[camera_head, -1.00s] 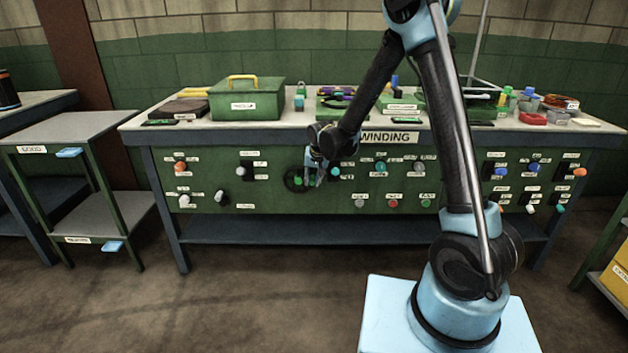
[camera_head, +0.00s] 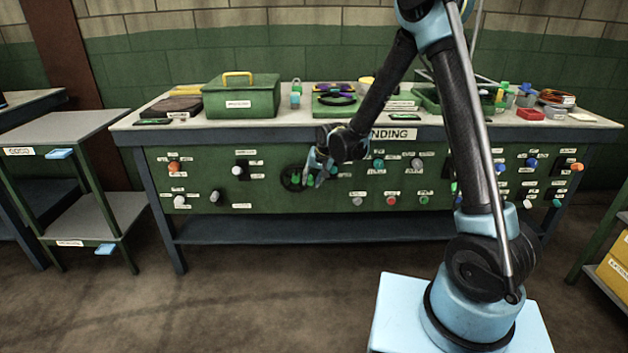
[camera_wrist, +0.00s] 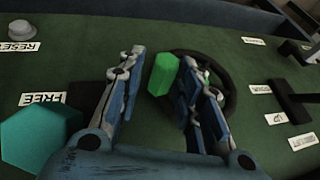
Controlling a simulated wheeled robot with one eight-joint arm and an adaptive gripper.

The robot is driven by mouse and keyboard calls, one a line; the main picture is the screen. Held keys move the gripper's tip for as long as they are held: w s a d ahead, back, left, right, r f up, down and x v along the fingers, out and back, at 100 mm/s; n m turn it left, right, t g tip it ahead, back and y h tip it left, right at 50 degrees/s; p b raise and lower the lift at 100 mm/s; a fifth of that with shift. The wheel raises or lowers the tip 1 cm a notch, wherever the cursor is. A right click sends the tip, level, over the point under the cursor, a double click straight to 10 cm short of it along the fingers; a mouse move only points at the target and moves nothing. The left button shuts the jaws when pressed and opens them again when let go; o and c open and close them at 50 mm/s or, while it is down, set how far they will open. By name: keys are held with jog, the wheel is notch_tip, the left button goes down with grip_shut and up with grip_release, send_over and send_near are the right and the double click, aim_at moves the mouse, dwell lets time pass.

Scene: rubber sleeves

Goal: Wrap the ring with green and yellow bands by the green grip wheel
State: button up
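The green grip wheel (camera_head: 287,179) is a dark round wheel on the bench's green front panel. In the wrist view its black rim (camera_wrist: 232,92) and green grip (camera_wrist: 163,74) show, partly hidden by a finger. My gripper (camera_head: 316,173) is at the wheel's right side.
The bench (camera_head: 290,120) carries a green toolbox (camera_head: 240,99) with a yellow handle and several small items. Several knobs stick out near the wheel, including a teal one (camera_wrist: 38,132) in the wrist view. A grey shelf cart (camera_head: 70,128) stands left. The floor before the bench is clear.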

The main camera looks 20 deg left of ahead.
jog(key=shift+s+r, duration=0.1)
jog(key=shift+r, duration=0.05)
jog(key=v, duration=1.1)
jog(key=shift+r, duration=0.25)
jog(key=shift+d, duration=0.1)
